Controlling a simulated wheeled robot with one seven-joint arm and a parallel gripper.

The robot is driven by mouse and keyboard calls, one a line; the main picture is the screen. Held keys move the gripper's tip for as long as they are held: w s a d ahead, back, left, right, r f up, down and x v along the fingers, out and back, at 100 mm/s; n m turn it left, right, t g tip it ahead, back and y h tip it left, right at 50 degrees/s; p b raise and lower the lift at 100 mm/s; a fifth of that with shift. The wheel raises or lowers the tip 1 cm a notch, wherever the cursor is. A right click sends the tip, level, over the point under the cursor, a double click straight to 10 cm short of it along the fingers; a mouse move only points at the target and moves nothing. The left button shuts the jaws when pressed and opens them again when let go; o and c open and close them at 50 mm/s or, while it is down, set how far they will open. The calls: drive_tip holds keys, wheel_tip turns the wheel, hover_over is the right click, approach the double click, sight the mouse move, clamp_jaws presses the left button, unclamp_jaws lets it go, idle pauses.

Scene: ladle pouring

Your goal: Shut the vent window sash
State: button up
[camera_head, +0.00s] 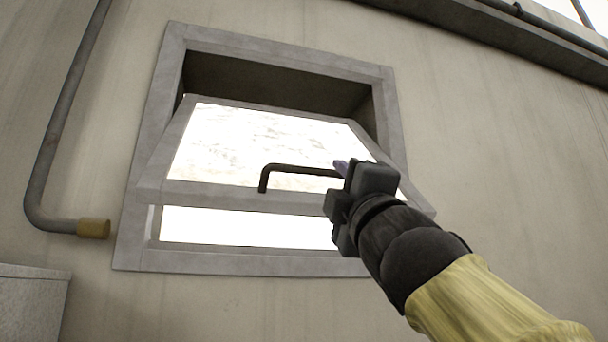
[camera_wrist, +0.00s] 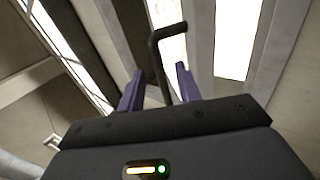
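The grey-framed vent window sash (camera_head: 240,198) stands tilted in its wall frame (camera_head: 150,140). Its lower rail stands out from the wall, with a bright gap below it. A dark bent bar handle (camera_head: 285,168) is fixed to the lower rail. My gripper (camera_head: 341,167) is at the right end of the handle and hides that end in the head view. In the wrist view my gripper (camera_wrist: 157,74) has its two purple fingers apart, with the handle (camera_wrist: 158,62) running between them. Gaps show on both sides of the handle, and whether either finger touches it cannot be told.
A grey pipe (camera_head: 55,130) with a brass-coloured end (camera_head: 94,228) runs down the wall left of the window. A grey box (camera_head: 30,300) stands at the lower left. A dark ledge (camera_head: 490,30) crosses the upper right. The wall right of the window is bare.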

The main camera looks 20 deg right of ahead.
sight(333, 176)
drive_tip(key=p+x, duration=0.3)
drive_tip(key=x, duration=0.3)
drive_tip(key=shift+w+d+r+p, duration=0.1)
drive_tip(key=shift+w+r+p, duration=0.1)
drive_tip(key=shift+p, duration=0.2)
drive_tip(key=shift+s, duration=0.1)
drive_tip(key=shift+c, duration=0.4)
clamp_jaws()
